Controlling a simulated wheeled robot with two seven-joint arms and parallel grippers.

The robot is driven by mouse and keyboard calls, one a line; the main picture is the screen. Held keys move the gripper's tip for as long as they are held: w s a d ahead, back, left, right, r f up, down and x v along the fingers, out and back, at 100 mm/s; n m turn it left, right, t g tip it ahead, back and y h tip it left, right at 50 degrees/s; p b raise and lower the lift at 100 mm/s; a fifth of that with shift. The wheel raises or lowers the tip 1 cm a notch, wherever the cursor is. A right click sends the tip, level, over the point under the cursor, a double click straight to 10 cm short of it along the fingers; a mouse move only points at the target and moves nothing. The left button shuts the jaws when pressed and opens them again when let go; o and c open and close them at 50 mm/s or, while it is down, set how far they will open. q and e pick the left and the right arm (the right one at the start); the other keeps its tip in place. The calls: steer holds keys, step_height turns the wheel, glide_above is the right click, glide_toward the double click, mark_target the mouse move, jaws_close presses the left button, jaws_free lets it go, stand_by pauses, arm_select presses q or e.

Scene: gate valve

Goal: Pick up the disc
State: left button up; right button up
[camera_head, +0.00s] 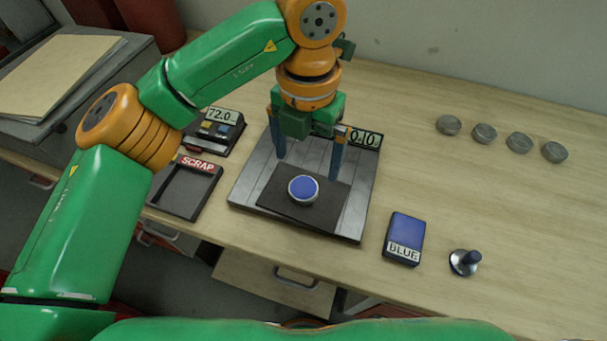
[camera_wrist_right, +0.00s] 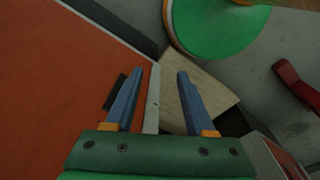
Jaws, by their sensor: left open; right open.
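The disc (camera_head: 303,188), with a blue top and a pale metal rim, lies on a dark square pad (camera_head: 283,207) in the middle of a grey metal plate. My left gripper (camera_head: 307,167) points down with its two blue fingers spread apart, above and slightly behind the disc in the head view. Nothing is between the fingers, and they look clear of the disc. The exact height gap is hard to tell. My right gripper (camera_wrist_right: 160,72) shows in the right wrist view, open and empty, away from the disc.
A SCRAP tray (camera_head: 185,190) and a device reading 72.0 (camera_head: 215,130) stand left of the plate. Right are a BLUE block (camera_head: 404,238) and a small knobbed metal piece (camera_head: 465,261). Several grey discs (camera_head: 483,135) line the back right. A 0.10 display (camera_head: 364,138) sits behind the plate.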

mark_target(304, 188)
arm_select(q)
steer(key=shift+s+f, duration=0.1)
steer(key=shift+f, duration=0.45)
steer(key=shift+s, duration=0.3)
steer(key=f+p, duration=0.3)
steer(key=shift+a+f, duration=0.3)
steer(key=shift+f, duration=0.05)
steer(key=f, duration=0.3)
steer(key=shift+w, duration=0.25)
steer(key=shift+s+r, duration=0.15)
steer(key=c, duration=0.7)
jaws_close()
arm_select(e)
steer(key=shift+s+r, duration=0.25)
steer(key=shift+r, duration=0.95)
